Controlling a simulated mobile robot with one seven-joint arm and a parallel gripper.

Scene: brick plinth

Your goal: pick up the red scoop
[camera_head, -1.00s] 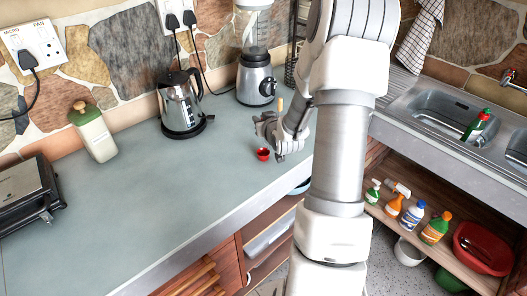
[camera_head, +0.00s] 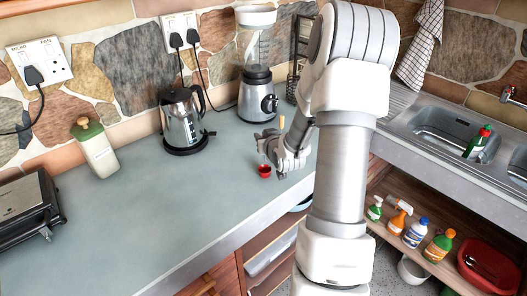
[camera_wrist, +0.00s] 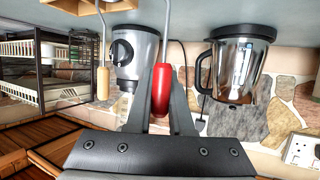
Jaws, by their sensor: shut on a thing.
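The red scoop shows in the wrist view as a red handle (camera_wrist: 161,90) with a thin metal shaft running up out of the frame. My gripper (camera_wrist: 160,85) is shut on this handle, one dark finger on each side. In the head view my gripper (camera_head: 268,145) is above the counter, in front of the blender. A small red rounded piece (camera_head: 264,171) shows just below it, seemingly the scoop's lower end. I cannot tell whether it touches the counter. The scoop's far end is outside the wrist view.
A utensil with a wooden handle (camera_wrist: 102,82) hangs or stands close beside the scoop. The blender (camera_head: 257,95) and kettle (camera_head: 183,120) stand behind on the counter (camera_head: 140,215). A cream jar (camera_head: 95,148) and toaster (camera_head: 27,205) are at left. The counter's front-left is clear.

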